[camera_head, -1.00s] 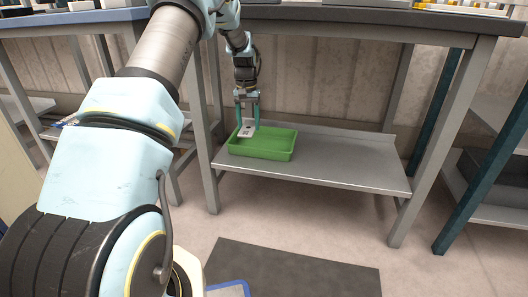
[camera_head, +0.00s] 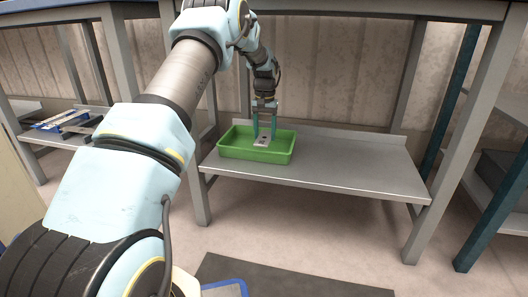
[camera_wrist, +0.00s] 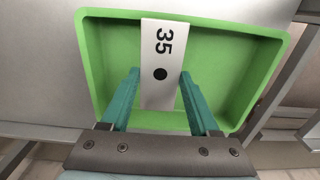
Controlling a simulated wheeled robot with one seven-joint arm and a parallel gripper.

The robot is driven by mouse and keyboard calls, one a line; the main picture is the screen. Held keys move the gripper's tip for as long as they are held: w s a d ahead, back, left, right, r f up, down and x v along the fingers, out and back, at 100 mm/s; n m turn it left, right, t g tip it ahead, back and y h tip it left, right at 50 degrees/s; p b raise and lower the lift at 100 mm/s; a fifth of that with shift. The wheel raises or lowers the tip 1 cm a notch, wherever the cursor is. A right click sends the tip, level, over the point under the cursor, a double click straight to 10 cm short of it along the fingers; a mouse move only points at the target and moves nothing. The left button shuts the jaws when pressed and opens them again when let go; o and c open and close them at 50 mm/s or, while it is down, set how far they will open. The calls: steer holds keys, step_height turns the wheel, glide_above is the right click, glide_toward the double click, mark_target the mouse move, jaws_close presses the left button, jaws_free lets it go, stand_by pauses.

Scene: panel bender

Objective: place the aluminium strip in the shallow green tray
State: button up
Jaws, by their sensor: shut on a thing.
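The aluminium strip (camera_wrist: 159,88) is a pale flat piece marked "35" with a dark round hole. My gripper (camera_wrist: 160,90) is shut on it, with one teal finger on each side edge. In the head view the strip (camera_head: 262,141) shows between the fingertips of my gripper (camera_head: 264,139), over the tray. The shallow green tray (camera_head: 226,152) stands on the lower metal shelf. In the wrist view the tray's rim (camera_wrist: 87,75) surrounds the strip on most sides. I cannot tell whether the strip touches the tray's floor.
The grey shelf (camera_head: 350,178) is bare to the right of the tray. Table legs (camera_head: 462,130) stand at both sides and the worktop (camera_head: 400,8) runs above. Blue and dark items (camera_head: 62,121) lie on another shelf at left. A dark mat (camera_head: 290,278) lies on the floor.

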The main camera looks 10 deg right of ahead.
mark_target(265, 138)
step_height(265, 138, down, 6)
steer(key=shift+s+r+b, duration=0.1)
steer(key=shift+b, duration=1.15)
jaws_close()
steer(key=o, duration=1.4)
jaws_free()
steer(key=shift+a, duration=0.1)
steer(key=shift+c, duration=0.2)
steer(key=shift+o, duration=0.5)
steer(key=shift+r, duration=0.1)
step_height(265, 138, up, 12)
steer(key=p, duration=0.5)
